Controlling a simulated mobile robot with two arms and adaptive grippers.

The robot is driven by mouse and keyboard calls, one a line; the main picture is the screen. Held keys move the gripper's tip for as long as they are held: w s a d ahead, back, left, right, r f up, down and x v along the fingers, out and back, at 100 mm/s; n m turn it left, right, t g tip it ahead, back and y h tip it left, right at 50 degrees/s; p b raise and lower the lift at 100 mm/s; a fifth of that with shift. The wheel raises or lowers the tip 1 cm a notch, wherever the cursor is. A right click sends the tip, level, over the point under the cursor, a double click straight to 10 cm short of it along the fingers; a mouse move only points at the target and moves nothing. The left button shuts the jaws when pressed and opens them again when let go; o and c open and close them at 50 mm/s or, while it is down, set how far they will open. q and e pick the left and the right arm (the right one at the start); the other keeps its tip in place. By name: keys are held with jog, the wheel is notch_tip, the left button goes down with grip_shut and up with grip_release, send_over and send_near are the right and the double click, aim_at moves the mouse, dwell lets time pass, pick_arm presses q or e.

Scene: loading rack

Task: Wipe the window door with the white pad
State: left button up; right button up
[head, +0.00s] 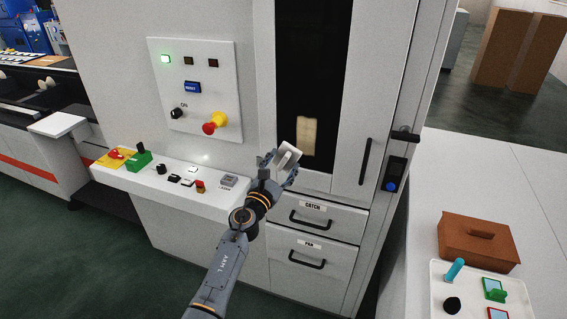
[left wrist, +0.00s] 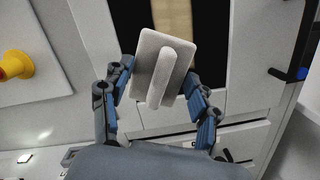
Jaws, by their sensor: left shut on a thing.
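The white pad (head: 287,157) has a raised handle bar and is held tilted in my left gripper (head: 278,168). In the left wrist view the pad (left wrist: 152,60) sits between the fingers of my left gripper (left wrist: 155,95), which is shut on it. The window door (head: 347,115) is a tall light-grey door with a dark pane (head: 311,60). A tan patch (head: 307,136) shows low on the pane, and also in the left wrist view (left wrist: 174,18). The pad is in front of the pane's lower left; contact cannot be told. My right gripper is not in view.
A control panel with a red knob (head: 209,128) and a button shelf (head: 172,184) are left of the door. Drawers with handles (head: 311,218) are below. A door handle (head: 366,161) is at right. A brown block (head: 479,241) and tray (head: 467,297) are on the right-hand counter.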

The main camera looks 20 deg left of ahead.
pick_arm(q)
jog(key=shift+w+r+b, duration=0.1)
jog(key=shift+w+b, duration=0.55)
jog(key=shift+w, duration=0.3)
jog(key=shift+w+d+b, duration=0.1)
jog(key=shift+w+b, duration=0.7)
jog(key=shift+w, duration=0.9)
jog(key=shift+w+b, duration=0.85)
jog(key=shift+w, duration=0.05)
jog(key=shift+d, duration=0.1)
